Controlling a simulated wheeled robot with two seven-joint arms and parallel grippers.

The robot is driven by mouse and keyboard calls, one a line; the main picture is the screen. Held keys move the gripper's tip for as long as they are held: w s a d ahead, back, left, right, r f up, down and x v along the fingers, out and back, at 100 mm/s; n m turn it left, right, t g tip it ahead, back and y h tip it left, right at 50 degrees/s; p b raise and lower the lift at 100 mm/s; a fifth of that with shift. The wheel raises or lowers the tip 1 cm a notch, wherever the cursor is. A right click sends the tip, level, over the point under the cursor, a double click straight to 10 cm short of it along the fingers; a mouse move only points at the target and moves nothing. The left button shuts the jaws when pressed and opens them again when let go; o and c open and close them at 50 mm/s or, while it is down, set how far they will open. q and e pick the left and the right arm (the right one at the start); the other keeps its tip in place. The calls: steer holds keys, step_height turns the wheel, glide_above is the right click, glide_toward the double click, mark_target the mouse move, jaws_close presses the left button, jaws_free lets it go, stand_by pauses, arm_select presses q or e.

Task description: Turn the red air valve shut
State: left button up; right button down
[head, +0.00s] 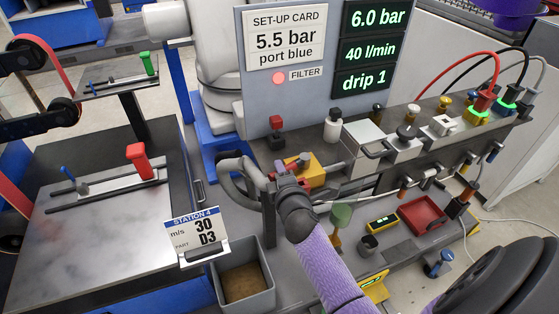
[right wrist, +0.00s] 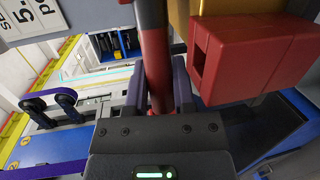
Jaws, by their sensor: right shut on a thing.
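The red air valve's lever (right wrist: 155,65) runs between the dark fingers of my right gripper (right wrist: 163,95) in the right wrist view. The gripper is shut on this lever. In the head view my right gripper (head: 286,178) is at the left end of the pipe row, beside a yellow valve block (head: 313,172). The gripper hides most of the lever there. In the right wrist view a red hollow block (right wrist: 255,58) sits just right of the fingers, apart from them, under a gold-coloured body (right wrist: 245,8). My left gripper is not in view.
A set-up card (head: 285,38) and a green-lit display (head: 370,45) stand behind. A grey bin (head: 245,283) and a station sign (head: 203,236) are at front left. A red tray (head: 420,215) and small fittings lie right of my arm. A red knob (head: 277,124) stands behind the gripper.

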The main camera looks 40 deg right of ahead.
steer(key=shift+c, duration=2.2)
jaws_free()
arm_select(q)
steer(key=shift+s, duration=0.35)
arm_select(e)
steer(key=shift+s+a+r, duration=0.1)
steer(key=shift+s, duration=0.25)
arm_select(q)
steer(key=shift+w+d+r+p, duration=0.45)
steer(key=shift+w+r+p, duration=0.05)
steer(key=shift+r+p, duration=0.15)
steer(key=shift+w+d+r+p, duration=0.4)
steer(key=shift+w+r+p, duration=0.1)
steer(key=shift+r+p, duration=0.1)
arm_select(e)
steer(key=v, duration=0.9)
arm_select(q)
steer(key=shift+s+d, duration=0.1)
arm_select(e)
steer(key=shift+s+a, duration=0.1)
